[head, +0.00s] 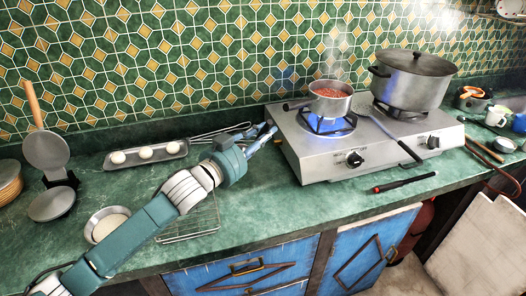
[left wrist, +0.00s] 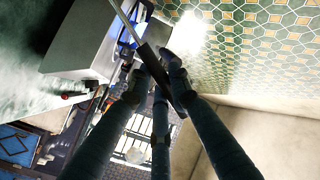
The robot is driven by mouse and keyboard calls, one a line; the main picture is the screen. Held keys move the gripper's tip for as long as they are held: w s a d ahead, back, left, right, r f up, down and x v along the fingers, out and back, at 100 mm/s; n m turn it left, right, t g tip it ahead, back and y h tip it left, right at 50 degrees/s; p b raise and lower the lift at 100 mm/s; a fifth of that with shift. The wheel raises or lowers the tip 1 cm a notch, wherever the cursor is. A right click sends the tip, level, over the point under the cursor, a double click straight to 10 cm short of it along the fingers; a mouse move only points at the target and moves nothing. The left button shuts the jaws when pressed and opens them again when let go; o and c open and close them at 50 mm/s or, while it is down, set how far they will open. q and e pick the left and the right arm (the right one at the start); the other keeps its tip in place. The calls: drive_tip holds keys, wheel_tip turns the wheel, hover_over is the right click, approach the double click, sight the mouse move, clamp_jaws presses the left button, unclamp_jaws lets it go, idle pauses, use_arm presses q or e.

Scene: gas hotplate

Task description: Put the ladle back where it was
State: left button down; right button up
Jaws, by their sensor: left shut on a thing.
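My left gripper (head: 262,140) is shut on the ladle, just left of the gas hotplate and above the green counter. In the left wrist view the ladle's dark handle (left wrist: 155,65) lies between the fingers, and its metal shaft (left wrist: 126,22) runs to the top edge. The ladle's bowl is out of that view. My right gripper is not in view.
The hotplate (head: 330,160) has a saucepan (head: 330,104) over a blue flame and a large lidded pot (head: 413,80). A perforated, black-handled utensil (head: 396,136) lies across its front. A tray of eggs (head: 125,160), a wire rack (head: 195,222) and a bowl (head: 107,222) are left.

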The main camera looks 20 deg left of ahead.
use_arm(q)
drive_tip(key=shift+f, duration=0.75)
wheel_tip(320, 180, down, 4)
drive_tip(key=shift+f, duration=0.1)
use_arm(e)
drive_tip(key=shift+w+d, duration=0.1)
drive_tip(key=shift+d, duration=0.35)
use_arm(q)
drive_tip(key=c, duration=1.6)
unclamp_jaws()
drive_tip(key=shift+f, duration=0.1)
